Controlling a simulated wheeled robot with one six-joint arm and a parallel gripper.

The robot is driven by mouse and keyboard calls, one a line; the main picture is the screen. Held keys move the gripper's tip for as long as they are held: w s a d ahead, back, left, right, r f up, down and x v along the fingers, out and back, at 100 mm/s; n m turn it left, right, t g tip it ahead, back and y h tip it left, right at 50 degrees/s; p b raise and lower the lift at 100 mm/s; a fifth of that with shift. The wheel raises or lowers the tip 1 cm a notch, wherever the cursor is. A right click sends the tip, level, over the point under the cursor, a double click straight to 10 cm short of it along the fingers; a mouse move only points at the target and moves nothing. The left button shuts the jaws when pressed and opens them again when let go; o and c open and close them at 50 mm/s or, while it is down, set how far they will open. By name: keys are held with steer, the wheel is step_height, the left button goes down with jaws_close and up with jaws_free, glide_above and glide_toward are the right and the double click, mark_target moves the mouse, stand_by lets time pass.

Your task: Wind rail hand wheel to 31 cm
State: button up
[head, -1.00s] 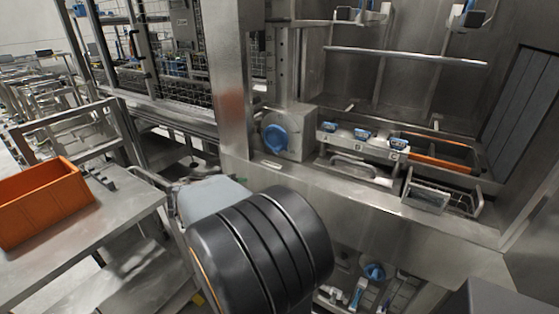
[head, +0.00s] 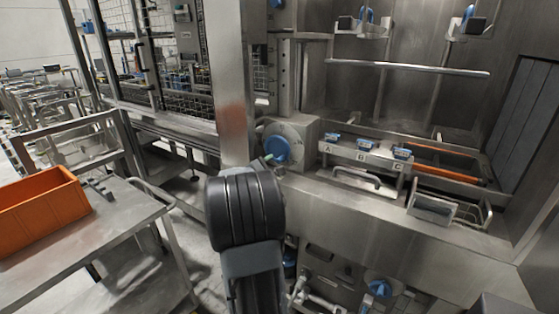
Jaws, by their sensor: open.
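A round blue hand wheel (head: 277,149) sits on the front of a grey metal box at the left end of the washer bay. A pale dial plate shows around it. A horizontal rail (head: 408,67) crosses the bay above; I cannot read any height scale. My gripper (head: 266,162) is mostly hidden behind my black arm link. Only a small part of it shows, at the lower left edge of the blue wheel, and it is open. I cannot tell whether it touches the wheel.
A second blue knob (head: 380,288) sits low on the front panel. Blue-topped parts on a ledge marked A, B, C (head: 365,155) and a wire basket (head: 445,208) are to the right. An orange bin (head: 40,210) stands on a steel cart (head: 100,235) at left. A steel post (head: 228,90) stands left of the wheel.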

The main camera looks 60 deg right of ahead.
mark_target(278, 161)
steer(key=shift+d, duration=2.35)
jaws_close()
steer(key=shift+f+m+b, duration=0.35)
steer(key=shift+m+b, duration=0.05)
steer(key=shift+b, duration=0.65)
steer(key=shift+w+m+b, duration=0.15)
steer(key=shift+m+b, duration=0.25)
steer(key=shift+b, duration=0.45)
steer(key=shift+r, duration=0.15)
jaws_free()
steer(key=a, duration=1.4)
